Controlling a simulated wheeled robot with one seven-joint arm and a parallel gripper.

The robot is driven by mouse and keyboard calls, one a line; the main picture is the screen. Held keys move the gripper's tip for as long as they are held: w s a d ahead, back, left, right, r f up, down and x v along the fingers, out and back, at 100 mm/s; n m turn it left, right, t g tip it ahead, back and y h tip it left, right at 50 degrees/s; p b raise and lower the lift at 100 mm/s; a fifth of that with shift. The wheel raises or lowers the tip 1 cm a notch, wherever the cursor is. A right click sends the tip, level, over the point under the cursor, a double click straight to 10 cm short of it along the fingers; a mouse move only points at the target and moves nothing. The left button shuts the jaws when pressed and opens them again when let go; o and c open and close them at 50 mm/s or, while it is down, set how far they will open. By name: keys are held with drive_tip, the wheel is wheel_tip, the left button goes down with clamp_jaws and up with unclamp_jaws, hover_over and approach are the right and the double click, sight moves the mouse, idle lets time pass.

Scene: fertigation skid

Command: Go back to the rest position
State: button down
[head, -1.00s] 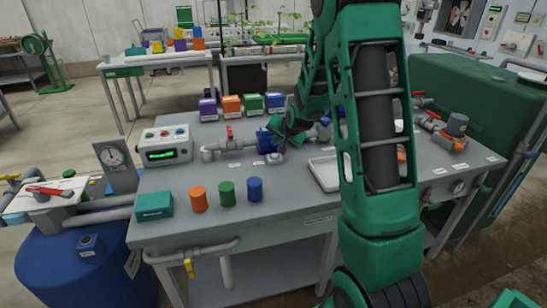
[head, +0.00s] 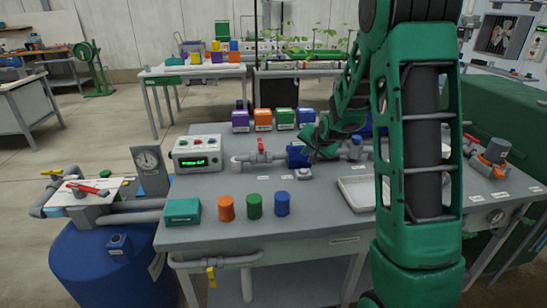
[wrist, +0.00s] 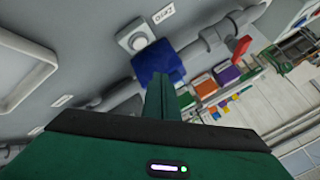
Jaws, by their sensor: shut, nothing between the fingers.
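My gripper (head: 310,154) is over the bench in the head view, beside the blue body (head: 296,156) on the grey pipe run. In the wrist view my gripper (wrist: 162,84) shows as a narrow green pair of fingers, closed together with nothing held. Its tips overlap the blue body (wrist: 157,62) in that picture; I cannot tell whether they touch it. Part of the bench behind my arm is hidden in the head view.
A red-handled valve (head: 261,146) stands left of my gripper. Coloured boxes (head: 263,119) line the bench's back. A white tray (head: 356,193) lies at right. Orange, green and blue cylinders (head: 254,206) stand near the front edge. A blue tank (head: 105,265) is at left.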

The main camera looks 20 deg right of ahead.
drive_tip(key=s+a+r+n+g, duration=0.1)
drive_tip(key=s+a+r+g, duration=0.1)
drive_tip(key=s, duration=1.3)
drive_tip(key=s+a+r+n+g+y, duration=0.1)
drive_tip(key=s+a+r+n+g, duration=0.1)
drive_tip(key=s, duration=1.3)
drive_tip(key=s+a+r+n+g, duration=0.1)
drive_tip(key=s+g, duration=0.4)
drive_tip(key=s, duration=1)
drive_tip(key=a+r, duration=0.1)
drive_tip(key=a, duration=0.1)
drive_tip(key=shift+s+a+r+n+y, duration=0.15)
drive_tip(key=shift+a+r+n+y, duration=0.15)
drive_tip(key=shift+r+y, duration=0.1)
drive_tip(key=shift+w+f, duration=0.25)
drive_tip(key=shift+w, duration=0.4)
